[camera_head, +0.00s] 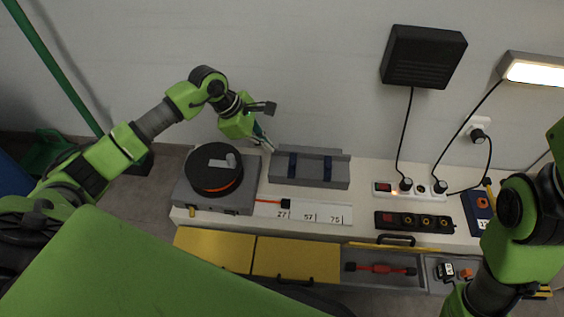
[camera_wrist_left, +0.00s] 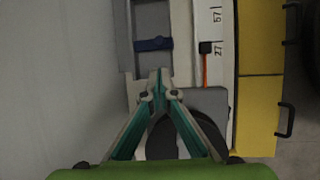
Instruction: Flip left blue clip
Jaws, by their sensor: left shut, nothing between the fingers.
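The left blue clip (camera_head: 292,165) sits across the grey tray (camera_head: 312,183) at the back of the bench. A second blue clip (camera_head: 328,168) is to its right on the same tray. In the left wrist view, one blue clip (camera_wrist_left: 153,44) lies ahead of the fingertips, apart from them; it seems to be the left one. My left gripper (camera_head: 268,145) is shut and empty, above and just left of the tray's left end. It also shows in the left wrist view (camera_wrist_left: 158,80). My right arm is at the right edge; its gripper is not visible.
A black and orange round device (camera_head: 210,175) on a grey case stands left of the tray. An orange-red tool (camera_head: 272,202) and a number strip (camera_head: 310,214) lie in front. Power strips (camera_head: 415,222) stand right. The wall is close behind.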

